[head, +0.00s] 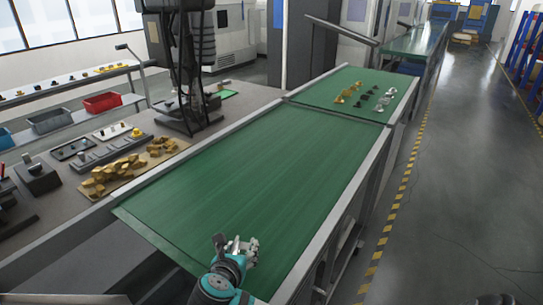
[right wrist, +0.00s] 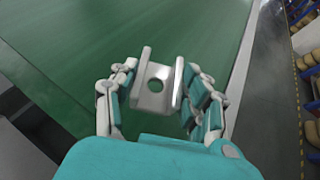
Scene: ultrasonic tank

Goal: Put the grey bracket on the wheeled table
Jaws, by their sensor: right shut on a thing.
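My right gripper (head: 238,246) is over the near end of a long green-topped table (head: 250,165). In the right wrist view the gripper (right wrist: 158,88) is shut on the grey bracket (right wrist: 151,102), a light U-shaped piece with a round hole, held between the fingers. The green surface shows behind and below it. I cannot tell how high above the surface it is. A second green-topped section (head: 330,92) adjoins the far end and carries several small parts. I cannot clearly make out wheels on either. My left gripper is not in view.
Yellow, dark and grey small parts (head: 362,98) sit on the far section. A workbench (head: 185,150) on the left holds yellowish pieces (head: 125,170) and a dark machine (head: 190,70). The near green top is bare. A floor aisle (head: 455,180) runs along the right.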

